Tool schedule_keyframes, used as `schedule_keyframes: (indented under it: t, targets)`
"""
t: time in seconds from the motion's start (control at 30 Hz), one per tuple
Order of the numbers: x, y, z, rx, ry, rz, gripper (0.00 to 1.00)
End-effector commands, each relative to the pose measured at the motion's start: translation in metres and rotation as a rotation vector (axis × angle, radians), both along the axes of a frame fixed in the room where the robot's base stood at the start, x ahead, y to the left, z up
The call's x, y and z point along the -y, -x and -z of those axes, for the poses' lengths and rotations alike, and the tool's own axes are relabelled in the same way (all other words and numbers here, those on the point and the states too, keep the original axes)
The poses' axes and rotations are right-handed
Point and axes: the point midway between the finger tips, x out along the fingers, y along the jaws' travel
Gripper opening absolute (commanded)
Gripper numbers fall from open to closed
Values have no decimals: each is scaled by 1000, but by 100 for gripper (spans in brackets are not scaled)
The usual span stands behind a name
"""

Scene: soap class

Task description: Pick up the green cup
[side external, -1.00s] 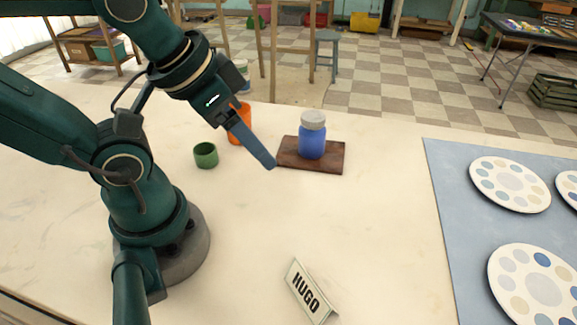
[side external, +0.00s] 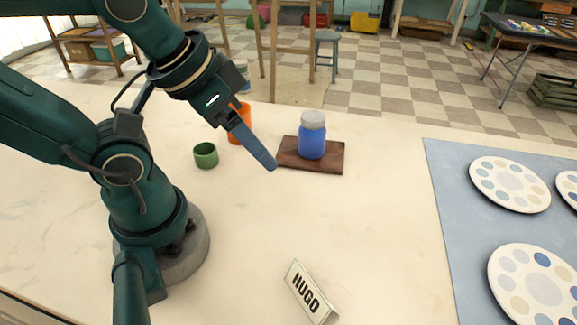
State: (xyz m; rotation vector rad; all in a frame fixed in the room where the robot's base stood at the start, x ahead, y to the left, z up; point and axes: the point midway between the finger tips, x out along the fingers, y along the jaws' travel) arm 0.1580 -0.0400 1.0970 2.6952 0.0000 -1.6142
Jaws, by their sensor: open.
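The small green cup (side external: 205,156) stands upright on the pale table, right of my arm's base. My gripper (side external: 270,166) is above the table to the right of the green cup, apart from it, pointing down and to the right. Its fingers overlap in this view, and nothing shows between them. An orange cup (side external: 239,135) stands behind the gripper and is partly hidden by it.
A blue jar (side external: 312,140) with a grey lid stands on a brown board (side external: 335,160) right of the gripper. A name sign (side external: 308,293) stands at the front. A blue mat (side external: 440,185) with round palettes (side external: 510,184) covers the right side. The table's middle is clear.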

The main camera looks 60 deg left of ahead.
Motion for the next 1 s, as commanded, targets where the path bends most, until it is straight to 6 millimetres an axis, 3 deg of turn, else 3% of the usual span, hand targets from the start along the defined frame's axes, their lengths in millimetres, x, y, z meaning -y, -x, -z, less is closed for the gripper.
schedule_keyframes:
  t: [0.07, 0.47, 0.67, 1.0]
  targets:
    - [0, 0, 0, 0, 0, 0, 98]
    - [-8, 3, 2, -16, -51, 16, 98]
    - [-44, 8, 18, -182, -259, 80, 98]
    - [-107, 11, 51, -612, -619, 295, 98]
